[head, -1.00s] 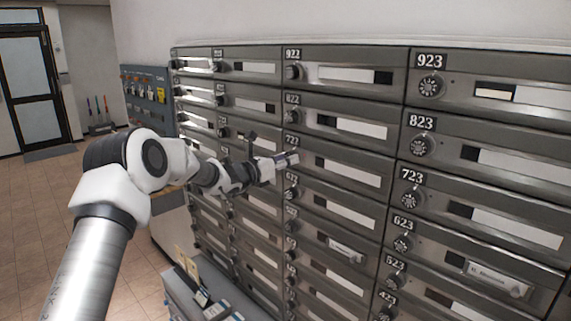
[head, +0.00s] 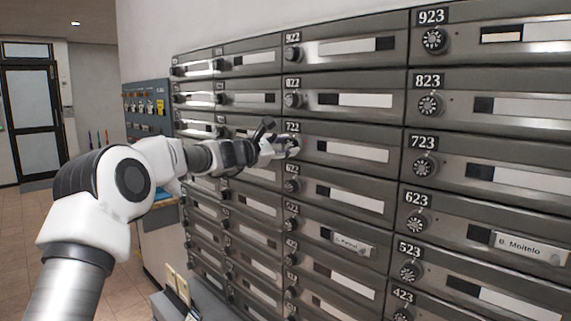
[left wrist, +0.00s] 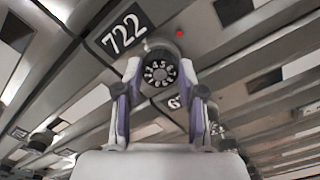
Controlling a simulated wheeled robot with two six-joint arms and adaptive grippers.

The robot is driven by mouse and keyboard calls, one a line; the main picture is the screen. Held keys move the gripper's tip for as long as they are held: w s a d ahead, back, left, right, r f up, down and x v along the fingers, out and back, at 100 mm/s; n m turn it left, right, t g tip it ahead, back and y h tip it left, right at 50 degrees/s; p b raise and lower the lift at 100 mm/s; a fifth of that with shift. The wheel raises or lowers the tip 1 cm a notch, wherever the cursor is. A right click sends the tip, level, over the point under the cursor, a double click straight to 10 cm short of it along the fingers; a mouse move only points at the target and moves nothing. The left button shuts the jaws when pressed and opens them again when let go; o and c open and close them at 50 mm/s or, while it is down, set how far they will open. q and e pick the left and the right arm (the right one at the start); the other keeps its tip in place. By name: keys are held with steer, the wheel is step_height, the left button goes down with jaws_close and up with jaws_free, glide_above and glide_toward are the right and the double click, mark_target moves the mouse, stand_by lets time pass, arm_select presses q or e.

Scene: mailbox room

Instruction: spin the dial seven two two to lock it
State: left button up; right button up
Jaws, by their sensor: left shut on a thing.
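The 722 mailbox has a dark number plate (head: 292,127) above its dial, and its front (head: 345,150) is closed. In the left wrist view the 722 plate (left wrist: 124,32) is tilted, and the round black dial (left wrist: 160,73) with white numerals faces the camera. My left gripper (head: 284,148) is at this dial. In the left wrist view its two fingers (left wrist: 160,82) stand on either side of the dial and are shut on it. In the head view the fingers mostly hide the dial. My right gripper is not in view.
Other mailboxes with similar dials surround it, including 822 (head: 292,100) above and 723 (head: 423,167) to the right. A grey panel with several hanging items (head: 146,104) is at the left. A low grey counter (head: 220,297) stands below.

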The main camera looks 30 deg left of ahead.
arm_select(q)
steer(key=m+b, duration=0.1)
steer(key=m, duration=0.1)
steer(key=m+b, duration=0.1)
steer(key=b, duration=0.1)
steer(key=m+b, duration=0.2)
steer(key=shift+f+m, duration=0.25)
steer(key=shift+m, duration=0.05)
steer(key=m+b, duration=0.2)
steer(key=shift+m, duration=0.4)
steer(key=m+b, duration=0.2)
steer(key=m, duration=0.1)
steer(key=shift+m, duration=0.3)
steer(key=m+b, duration=0.1)
steer(key=m, duration=0.1)
steer(key=shift+m, duration=0.3)
steer(key=m+b, duration=0.1)
steer(key=m, duration=0.2)
steer(key=shift+r+m, duration=0.1)
steer(key=shift+m, duration=0.2)
steer(key=m, duration=0.3)
steer(key=shift+m+b, duration=0.3)
steer(key=shift+b, duration=0.1)
steer(key=shift+m, duration=1.6)
